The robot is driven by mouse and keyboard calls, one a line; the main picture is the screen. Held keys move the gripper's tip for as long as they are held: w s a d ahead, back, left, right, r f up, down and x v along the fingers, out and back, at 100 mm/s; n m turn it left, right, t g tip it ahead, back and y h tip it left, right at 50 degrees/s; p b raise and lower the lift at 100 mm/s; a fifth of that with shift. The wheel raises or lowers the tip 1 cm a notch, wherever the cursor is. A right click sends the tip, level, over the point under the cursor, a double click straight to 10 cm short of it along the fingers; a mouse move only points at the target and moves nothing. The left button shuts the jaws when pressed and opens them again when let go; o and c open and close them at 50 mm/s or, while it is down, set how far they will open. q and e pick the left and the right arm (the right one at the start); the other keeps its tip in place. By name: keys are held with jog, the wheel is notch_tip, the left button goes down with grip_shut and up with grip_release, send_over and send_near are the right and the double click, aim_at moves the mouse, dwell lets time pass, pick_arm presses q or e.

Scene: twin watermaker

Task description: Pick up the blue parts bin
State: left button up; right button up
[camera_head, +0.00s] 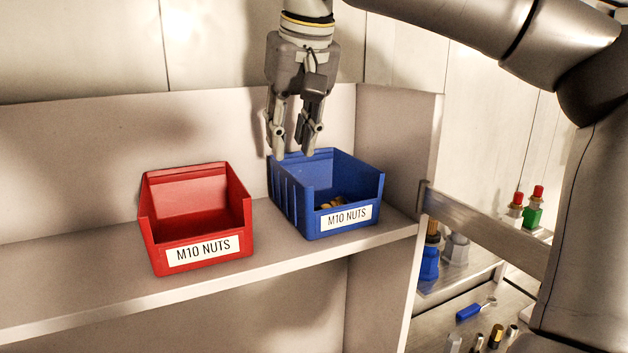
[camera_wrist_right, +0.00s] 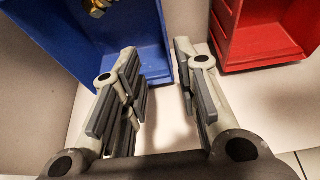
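The blue parts bin (camera_head: 354,183) stands upright on the shelf, with a white "M10 NUTS" label on its front and some brass-coloured nuts inside. It also shows at the upper left of the right wrist view (camera_wrist_right: 75,40). My right gripper (camera_head: 292,152) points down at the bin's back left side, with its fingertips close to the rim. In the right wrist view the fingers (camera_wrist_right: 157,52) are apart with nothing between them. One finger overlaps the blue bin in that view; I cannot tell whether it touches. My left gripper is not in view.
A red bin (camera_head: 197,252), also labelled "M10 NUTS", stands to the left of the blue one with a narrow gap between. The shelf (camera_head: 110,294) has a back wall behind and a side panel (camera_head: 396,150) on the right. A lower rack at right holds small tools.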

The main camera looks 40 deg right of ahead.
aim_at(284, 178)
jog(key=f, duration=0.1)
jog(key=f+p, duration=0.1)
jog(key=f, duration=0.1)
jog(key=shift+s+a, duration=0.1)
jog(key=shift+a, duration=0.3)
jog(key=shift+f, duration=0.3)
jog(key=x, duration=0.1)
jog(key=p+x, duration=0.1)
jog(key=x, duration=0.1)
jog(key=p+x, duration=0.1)
jog(key=x, duration=0.1)
jog(key=shift+w+d, duration=0.1)
jog(key=shift+w, duration=0.2)
jog(key=shift+f, duration=0.3)
jog(key=shift+w+f, duration=0.1)
jog(key=shift+f, duration=0.1)
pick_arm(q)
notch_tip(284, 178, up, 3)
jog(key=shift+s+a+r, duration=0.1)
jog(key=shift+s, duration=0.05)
pick_arm(e)
jog(key=shift+w+f, duration=0.1)
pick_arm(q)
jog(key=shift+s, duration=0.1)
